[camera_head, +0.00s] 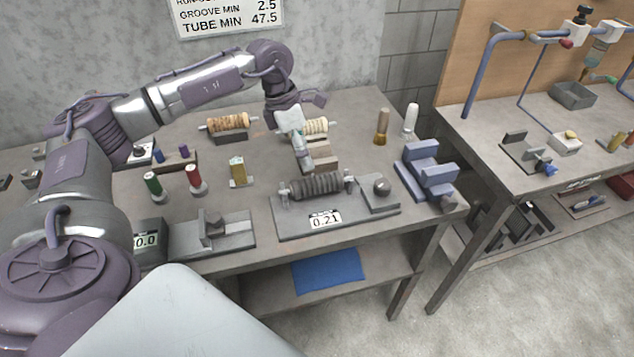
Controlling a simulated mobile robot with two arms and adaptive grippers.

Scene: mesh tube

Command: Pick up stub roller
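My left arm comes in from the left and reaches over the bench (345,112). Its gripper (304,160) points down beside a cream roller (318,126) on a brown stand, covering that roller's left part. The finger gap is too small to judge. A tan banded roller (228,121) lies on a dark stand at the back left. A dark ridged roller (315,186) lies across a grey fixture reading 0.21, in front of the gripper. I cannot tell which roller is the stub roller. My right gripper is out of view.
Green (153,185) and red (194,178) upright pieces and a yellow block (238,170) stand left of the gripper. Brown (381,126) and white (411,119) upright pieces stand at the back right. Blue blocks (427,170) sit near the right edge. A second bench (480,120) stands beyond.

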